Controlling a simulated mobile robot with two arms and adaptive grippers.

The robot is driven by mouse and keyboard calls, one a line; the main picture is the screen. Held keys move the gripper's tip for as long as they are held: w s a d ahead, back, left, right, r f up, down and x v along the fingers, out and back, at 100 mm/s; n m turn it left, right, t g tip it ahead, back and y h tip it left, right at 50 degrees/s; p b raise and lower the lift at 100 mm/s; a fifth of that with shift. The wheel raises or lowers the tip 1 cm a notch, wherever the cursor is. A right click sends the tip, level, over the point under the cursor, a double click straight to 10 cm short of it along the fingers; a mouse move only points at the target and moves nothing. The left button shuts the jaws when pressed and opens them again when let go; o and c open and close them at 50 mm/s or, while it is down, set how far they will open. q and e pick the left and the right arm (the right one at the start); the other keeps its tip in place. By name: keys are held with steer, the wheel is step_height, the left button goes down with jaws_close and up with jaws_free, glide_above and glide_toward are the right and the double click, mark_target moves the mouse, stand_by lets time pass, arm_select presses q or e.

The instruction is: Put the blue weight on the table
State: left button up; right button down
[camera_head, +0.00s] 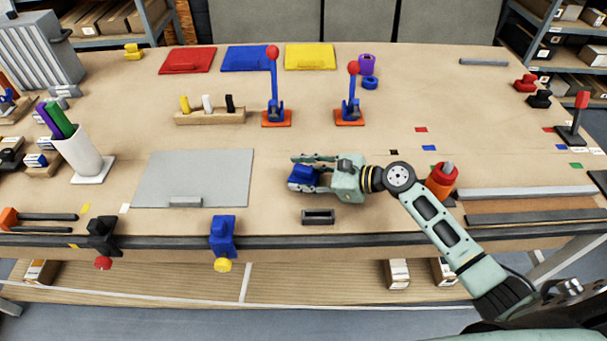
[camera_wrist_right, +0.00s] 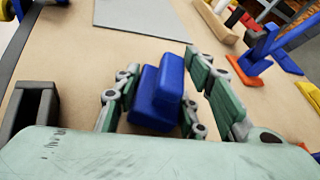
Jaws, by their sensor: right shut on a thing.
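The blue weight (camera_head: 303,178) is a stepped block between the fingers of my right gripper (camera_head: 312,173). In the right wrist view the blue weight (camera_wrist_right: 160,95) sits between the green fingers of my right gripper (camera_wrist_right: 158,95), which is shut on it. The brown table (camera_head: 290,215) lies beneath the gripper. Whether the weight touches the table or is held just above it, I cannot tell. My left gripper is not in view.
A grey plate (camera_head: 215,165) lies left of the gripper, and a small dark open box (camera_head: 318,216) is just in front. Two red-knobbed levers (camera_head: 273,95) stand behind. An orange-red cup (camera_head: 441,180) is beside my right arm. Bare table lies between the gripper and the levers.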

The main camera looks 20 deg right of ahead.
steer(key=c, duration=1.1)
jaws_free()
steer(key=shift+f, duration=0.2)
steer(key=shift+r, duration=0.3)
steer(key=b+v, duration=0.2)
steer(key=v, duration=0.9)
steer(key=shift+s+d, duration=0.2)
steer(key=shift+s, duration=0.05)
steer(key=shift+s+d+r+b, duration=0.15)
steer(key=shift+b, duration=0.15)
